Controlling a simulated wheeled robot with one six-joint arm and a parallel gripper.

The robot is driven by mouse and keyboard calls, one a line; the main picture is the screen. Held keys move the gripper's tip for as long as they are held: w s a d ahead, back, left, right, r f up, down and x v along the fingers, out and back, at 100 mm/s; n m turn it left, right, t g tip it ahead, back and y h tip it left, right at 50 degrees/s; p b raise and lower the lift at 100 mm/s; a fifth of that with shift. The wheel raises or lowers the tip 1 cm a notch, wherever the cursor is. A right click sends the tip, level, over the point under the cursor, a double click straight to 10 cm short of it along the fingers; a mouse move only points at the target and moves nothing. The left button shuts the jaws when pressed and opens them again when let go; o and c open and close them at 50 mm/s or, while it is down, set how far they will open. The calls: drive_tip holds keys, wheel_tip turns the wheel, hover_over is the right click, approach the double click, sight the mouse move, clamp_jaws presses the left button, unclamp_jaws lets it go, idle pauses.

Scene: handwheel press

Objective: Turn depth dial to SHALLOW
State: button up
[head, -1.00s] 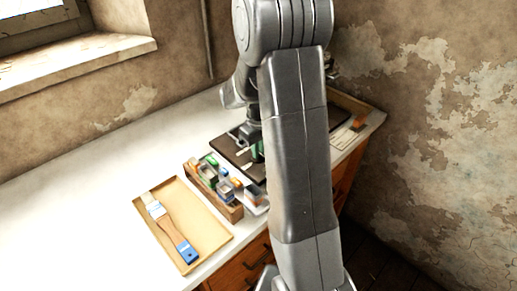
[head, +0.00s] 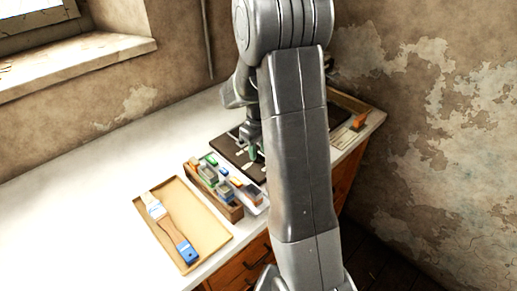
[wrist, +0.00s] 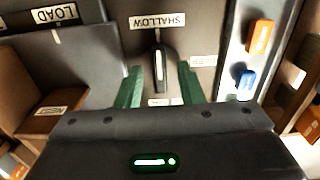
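The depth dial (wrist: 159,72) is a dark lever-like knob with a white line, in the upper middle of the wrist view. Its line points up toward the SHALLOW label (wrist: 158,21). My gripper (wrist: 159,86) has two green fingers, one on each side of the knob, with visible gaps between. It is open and not clamped on the knob. In the head view my gripper (head: 251,152) is low over the dark board (head: 222,146); my arm hides the dial there.
A LOAD label (wrist: 55,13) lies at the wrist view's upper left. A pale strip with an orange block (wrist: 260,36) and a blue block (wrist: 246,80) is on the right. In the head view, a wooden box (head: 230,208) and a tray with a brush (head: 208,226) stand left of my arm.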

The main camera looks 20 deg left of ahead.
wheel_tip(320, 180, up, 14)
drive_tip(key=shift+p, duration=0.35)
drive_tip(key=shift+f, duration=0.2)
wheel_tip(320, 180, down, 14)
drive_tip(key=shift+r+b, duration=0.1)
drive_tip(key=shift+b, duration=0.25)
idle(0.4)
